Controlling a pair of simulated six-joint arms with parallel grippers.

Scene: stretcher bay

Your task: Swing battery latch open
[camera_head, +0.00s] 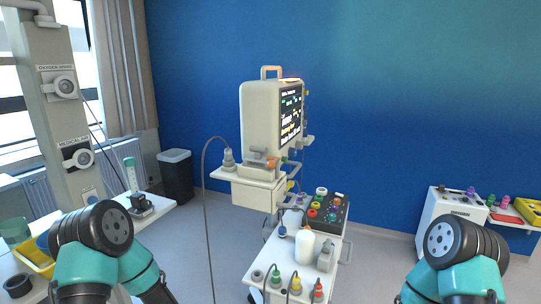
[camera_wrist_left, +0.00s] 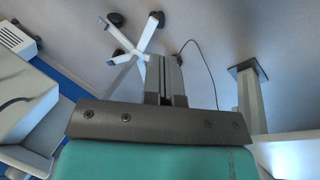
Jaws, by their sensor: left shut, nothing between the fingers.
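The beige monitor unit (camera_head: 262,120) stands upright on a white shelf of the cart in the head view, its lit screen (camera_head: 291,114) turned right. A grey and orange part (camera_head: 262,160) sits low on its front; I cannot tell whether this is the battery latch or how it is set. My left gripper (camera_wrist_left: 166,62) shows in the left wrist view, fingers together and empty, over the floor and touching nothing. In the head view my left arm is at lower left, well apart from the monitor. My right arm is at lower right; its gripper is out of view.
A lower white cart top (camera_head: 263,274) holds a white bottle (camera_head: 305,246) and several coloured connectors. A cable loops left of the monitor. A white cabinet (camera_head: 446,219) stands at right. A wheeled base (camera_wrist_left: 140,42) and a post (camera_wrist_left: 248,98) rise near my left gripper.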

